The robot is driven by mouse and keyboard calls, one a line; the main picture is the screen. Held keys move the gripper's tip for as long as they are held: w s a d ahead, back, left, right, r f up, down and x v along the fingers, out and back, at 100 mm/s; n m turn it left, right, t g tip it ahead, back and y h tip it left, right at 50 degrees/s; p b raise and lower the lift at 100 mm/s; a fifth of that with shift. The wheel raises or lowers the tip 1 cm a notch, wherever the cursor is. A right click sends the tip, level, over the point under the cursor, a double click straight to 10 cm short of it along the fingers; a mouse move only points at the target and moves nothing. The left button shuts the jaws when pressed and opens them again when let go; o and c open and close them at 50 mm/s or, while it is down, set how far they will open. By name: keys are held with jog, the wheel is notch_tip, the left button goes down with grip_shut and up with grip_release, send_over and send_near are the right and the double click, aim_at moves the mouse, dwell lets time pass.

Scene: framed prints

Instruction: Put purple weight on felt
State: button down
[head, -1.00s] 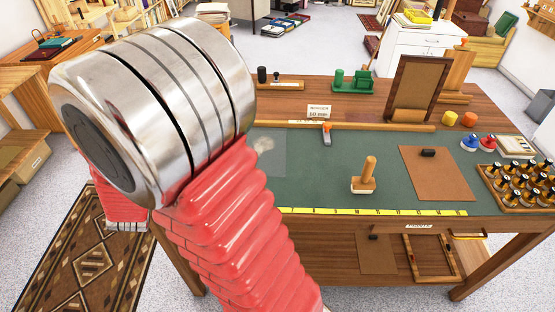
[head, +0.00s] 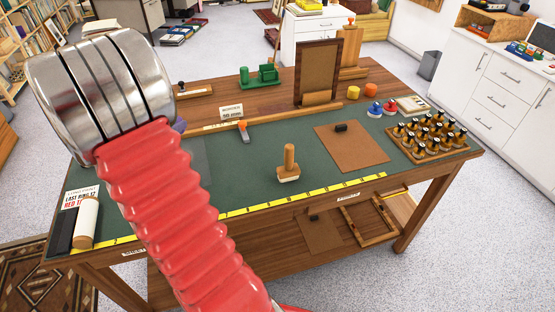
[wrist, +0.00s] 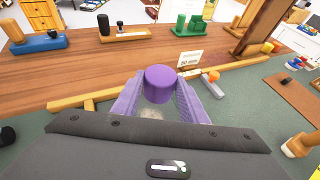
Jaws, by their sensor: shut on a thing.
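The purple weight (wrist: 160,84), a short cylinder, is held between the two purple fingers of my gripper (wrist: 160,98) in the wrist view. The gripper is shut on it, above the bench. In the head view my arm hides the weight; only a small purple patch shows beside the wrist. A flat brown sheet (head: 350,147) lies on the green bench mat (head: 245,185), with a small black block (head: 340,127) on it. A darker square patch (head: 197,157) lies near my wrist. I cannot tell which surface is the felt.
A wooden-handled tool (head: 289,165) stands mid-mat. A bottle rack (head: 430,137) is at the right, with red and blue knobs (head: 383,106) behind it. An upright frame (head: 318,75), a small sign (head: 231,111) and a wooden rail (head: 215,127) line the back. Bare mat lies around the tool.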

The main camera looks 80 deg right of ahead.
jog(key=s+d+m+g+y, duration=0.1)
jog(key=s+d+m+g, duration=0.1)
jog(key=s+d, duration=0.3)
jog(key=s+d+m+g, duration=0.3)
jog(key=s+d+g, duration=0.1)
jog(key=s, duration=0.8)
jog(key=s+d+m+g+y, duration=0.1)
jog(key=s+d+m+g, duration=0.2)
jog(key=s+d, duration=0.3)
jog(key=s, duration=0.3)
jog(key=shift+s+f+y, duration=0.2)
jog(key=shift+f+y, duration=0.1)
jog(key=shift+f, duration=3.15)
jog(key=shift+f, duration=1.85)
